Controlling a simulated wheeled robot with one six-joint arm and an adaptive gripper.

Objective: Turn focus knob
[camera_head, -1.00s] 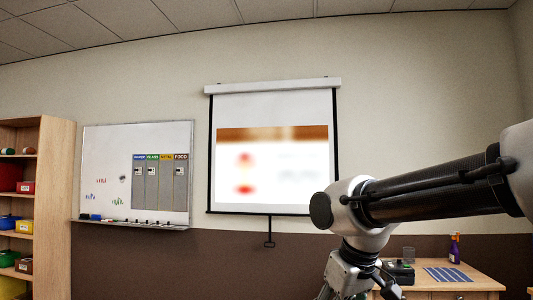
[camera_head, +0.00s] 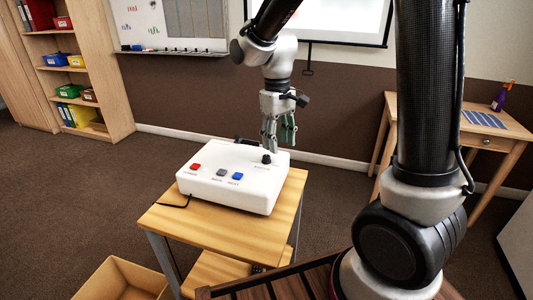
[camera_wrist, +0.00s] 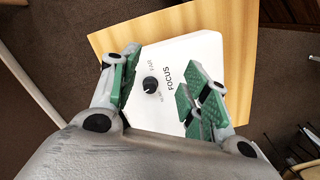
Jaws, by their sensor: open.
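The focus knob (camera_head: 266,159) is a small black dial on top of a white projector (camera_head: 237,195), near its right back corner. In the wrist view the knob (camera_wrist: 150,84) lies beside the printed word FOCUS. My gripper (camera_head: 279,146) points down just above the knob and is open. In the wrist view its green-padded fingers (camera_wrist: 160,92) stand on either side of the knob, apart from it. Red, grey and blue buttons (camera_head: 221,172) sit on the projector's front part. Part of the projector's underside and cable is hidden.
The projector stands on a small wooden table (camera_head: 165,225). A cardboard box (camera_head: 125,280) is on the floor at front left. A wooden desk (camera_head: 480,128) with a spray bottle (camera_head: 500,97) stands at right. Shelves (camera_head: 75,75) with bins stand at left. A projection screen (camera_head: 350,22) hangs behind.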

